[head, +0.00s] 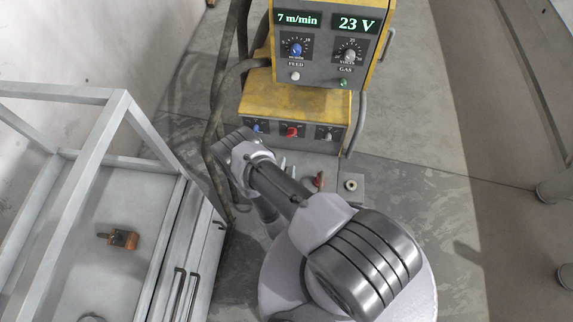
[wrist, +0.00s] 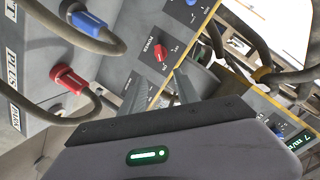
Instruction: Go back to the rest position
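My gripper (wrist: 166,84) shows at the lower middle of the wrist view, its two grey fingers apart with a gap between them. Nothing is visibly held. Just beyond the fingertips is a red power knob (wrist: 159,53) on the machine's front panel. I cannot tell whether a finger touches it. In the head view my arm reaches up and left to the lower yellow-and-grey unit (head: 296,100), which also carries the red knob (head: 291,131). The fingers are not clearly seen in that view.
A welding control box (head: 325,68) reading 7 m/min and 23 V stands on the lower unit. Dark cables (head: 217,120) hang beside it. Red (wrist: 70,80) and blue (wrist: 88,22) plugs stick out near my gripper.

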